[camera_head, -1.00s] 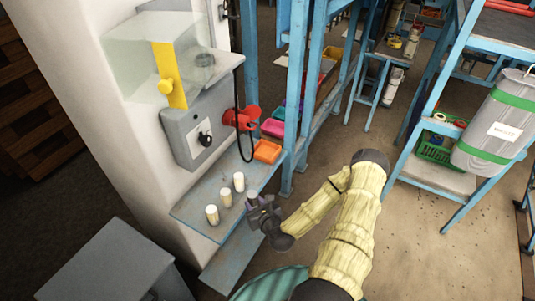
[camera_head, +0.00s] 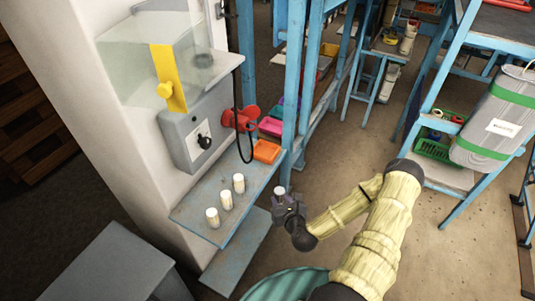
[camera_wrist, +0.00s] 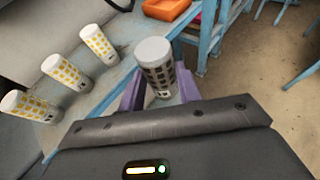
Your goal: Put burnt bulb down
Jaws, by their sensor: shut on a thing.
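The burnt bulb, a white-capped cylinder with a dark grid of squares (camera_wrist: 158,72), stands between the purple fingers of my gripper (camera_wrist: 160,98) in the wrist view. My gripper (camera_head: 288,206) is shut on it, and the bulb's pale top (camera_head: 280,190) shows in the head view. The bulb looks roughly upright, its lower part hidden by my gripper. My gripper is to the right of the blue-grey shelf (camera_head: 192,212), clear of its edge.
Three similar cylinders with yellow squares stand in a row on the shelf (camera_head: 226,200). Above is a grey box with a dial (camera_head: 190,145) and a hanging black cable. An orange bin (camera_head: 266,151) sits behind. A grey stand (camera_head: 105,262) is at lower left. Open floor lies right.

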